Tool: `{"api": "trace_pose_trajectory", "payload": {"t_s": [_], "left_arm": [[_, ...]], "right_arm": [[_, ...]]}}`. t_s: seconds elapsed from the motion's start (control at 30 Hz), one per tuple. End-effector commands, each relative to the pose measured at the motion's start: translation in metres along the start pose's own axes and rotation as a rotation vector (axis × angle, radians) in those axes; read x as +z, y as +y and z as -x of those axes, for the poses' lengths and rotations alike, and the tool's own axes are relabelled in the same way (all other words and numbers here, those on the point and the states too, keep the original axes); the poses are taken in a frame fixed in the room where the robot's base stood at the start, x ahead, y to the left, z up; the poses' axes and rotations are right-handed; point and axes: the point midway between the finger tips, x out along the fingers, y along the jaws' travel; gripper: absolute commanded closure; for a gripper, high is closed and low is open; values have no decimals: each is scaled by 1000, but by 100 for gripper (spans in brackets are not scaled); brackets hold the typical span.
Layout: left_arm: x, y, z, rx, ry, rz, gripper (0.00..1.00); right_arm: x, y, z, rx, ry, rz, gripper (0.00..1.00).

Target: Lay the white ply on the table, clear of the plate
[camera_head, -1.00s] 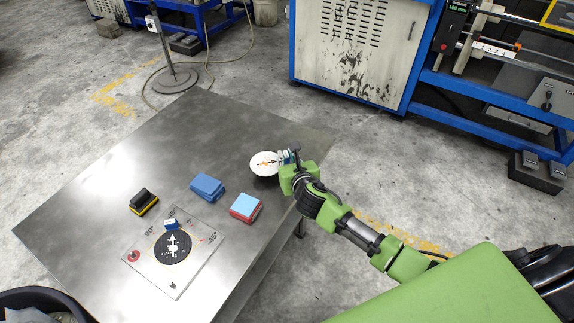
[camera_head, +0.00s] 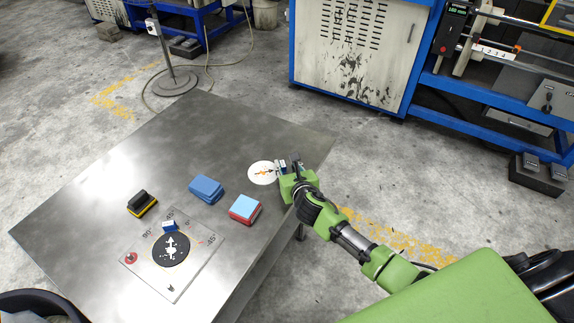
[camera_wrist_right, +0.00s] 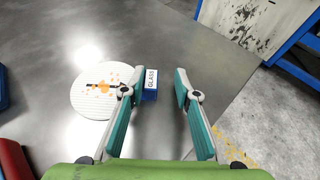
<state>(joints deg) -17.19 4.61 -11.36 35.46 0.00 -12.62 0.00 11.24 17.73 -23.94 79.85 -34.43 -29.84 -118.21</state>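The white ply (camera_head: 260,178) is a round disc with orange marks and a dark arrow. It lies flat on the metal table near its right edge, well apart from the plate; it also shows in the right wrist view (camera_wrist_right: 88,105). A small blue-and-white block marked GLASS (camera_wrist_right: 151,84) sits at its right edge. My right gripper (camera_wrist_right: 156,84) is open, its fingers on either side of this block, with a clear gap to the right finger. The grey plate (camera_head: 196,262) carries a black disc (camera_head: 165,254) with a white arrow and a blue-and-white block. My left gripper is out of view.
A red knob (camera_head: 131,258) is on the plate. The far part of the table (camera_head: 210,125) is clear.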

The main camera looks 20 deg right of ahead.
Motion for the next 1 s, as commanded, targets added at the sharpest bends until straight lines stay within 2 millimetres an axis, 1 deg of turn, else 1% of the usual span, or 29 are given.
{"api": "trace_pose_trajectory", "payload": {"t_s": [0.13,0.23,0.27,0.33,0.47,0.7,0.8,0.9,1.0], "left_arm": [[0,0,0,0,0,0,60],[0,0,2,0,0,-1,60],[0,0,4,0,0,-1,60],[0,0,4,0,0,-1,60],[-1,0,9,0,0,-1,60],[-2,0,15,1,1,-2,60],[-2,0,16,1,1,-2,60],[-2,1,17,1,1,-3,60],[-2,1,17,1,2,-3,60]], "right_arm": [[-2,0,0,0,3,0,71],[1,0,2,0,2,0,71],[4,0,2,0,2,-1,71],[1,0,9,0,4,1,71],[2,0,30,1,3,3,71],[2,0,81,1,3,1,71],[3,0,98,1,2,1,71],[2,0,111,0,2,1,71],[2,0,118,0,2,0,71]]}}
